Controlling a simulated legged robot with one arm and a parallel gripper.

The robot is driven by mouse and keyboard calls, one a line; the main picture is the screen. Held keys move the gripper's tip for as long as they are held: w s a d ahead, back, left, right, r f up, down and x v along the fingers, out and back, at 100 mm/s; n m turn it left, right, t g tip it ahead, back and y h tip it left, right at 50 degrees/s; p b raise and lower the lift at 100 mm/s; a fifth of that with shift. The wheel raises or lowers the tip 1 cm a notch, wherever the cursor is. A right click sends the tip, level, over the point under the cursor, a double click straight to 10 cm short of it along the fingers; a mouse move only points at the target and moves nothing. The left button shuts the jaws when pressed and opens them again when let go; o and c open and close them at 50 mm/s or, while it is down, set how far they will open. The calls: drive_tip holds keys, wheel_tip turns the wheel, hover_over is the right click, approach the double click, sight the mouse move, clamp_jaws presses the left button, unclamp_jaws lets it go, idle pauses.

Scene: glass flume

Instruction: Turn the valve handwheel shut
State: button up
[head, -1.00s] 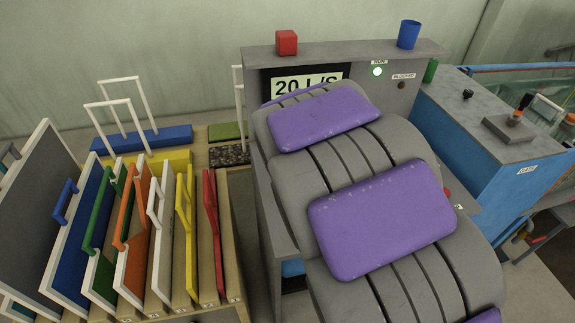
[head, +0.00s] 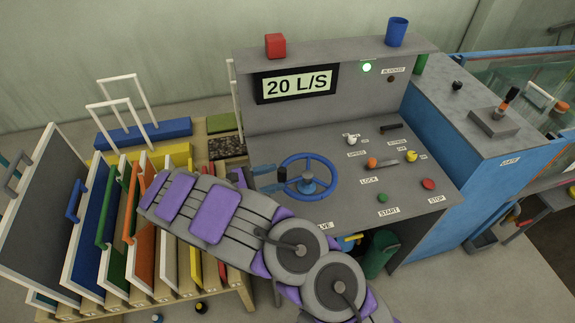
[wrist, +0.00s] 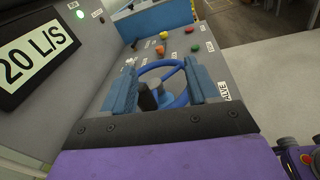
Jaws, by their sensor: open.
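The blue valve handwheel (head: 308,177) lies on the grey console's sloping top, in front of the display. It has a blue hub and a dark knob on its rim. In the wrist view the handwheel (wrist: 160,66) shows between my two blue fingers. My gripper (head: 265,178) is open at the wheel's left side in the head view, with its fingers pointing toward the wheel. In the wrist view my gripper (wrist: 165,88) has one finger on each side of the wheel's hub and knob. I cannot tell whether a finger touches the rim. Nothing is held.
The display (head: 297,84) reads 20 L/S, and a green lamp (head: 367,67) is lit. Several knobs and buttons, including red STOP (head: 429,184), sit right of the wheel. A rack of coloured panels (head: 110,220) stands at left. A red cube (head: 275,46) and blue cup (head: 397,32) stand on the ledge.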

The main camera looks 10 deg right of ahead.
sight(285, 172)
drive_tip(key=a+f+n+t+p, duration=0.2)
drive_tip(key=a+f+n+t, duration=0.3)
drive_tip(key=a, duration=0.6)
drive_tip(key=shift+g, duration=0.4)
drive_tip(key=x, duration=0.6)
drive_tip(key=f+x, duration=0.1)
drive_tip(key=x, duration=0.5)
drive_tip(key=b+x, duration=0.1)
drive_tip(key=x, duration=0.6)
drive_tip(key=shift+s+d+f, duration=0.1)
drive_tip(key=shift+d+f, duration=0.05)
drive_tip(key=shift+f, duration=0.25)
drive_tip(key=shift+a, duration=0.65)
drive_tip(key=c, duration=0.3)
drive_tip(key=shift+d, duration=0.25)
clamp_jaws()
